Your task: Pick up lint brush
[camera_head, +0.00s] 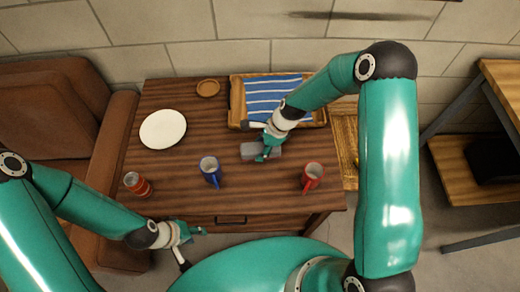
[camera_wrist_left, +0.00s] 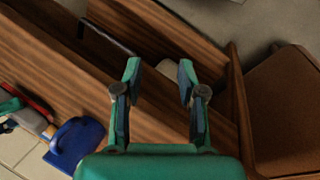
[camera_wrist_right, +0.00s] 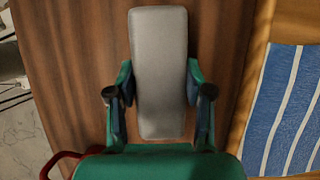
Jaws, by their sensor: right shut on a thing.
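The lint brush looks like a grey block (camera_head: 249,151) on the wooden table, just in front of the blue striped tray. In the right wrist view the brush (camera_wrist_right: 160,45) lies lengthwise between the fingers. My right gripper (camera_head: 265,154) is shut on its middle, reaching down from above. I cannot tell whether the brush touches the tabletop. My left gripper (camera_wrist_left: 159,75) is open and empty, in front of the table's front left side.
A brown armchair (camera_head: 60,110) stands left.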

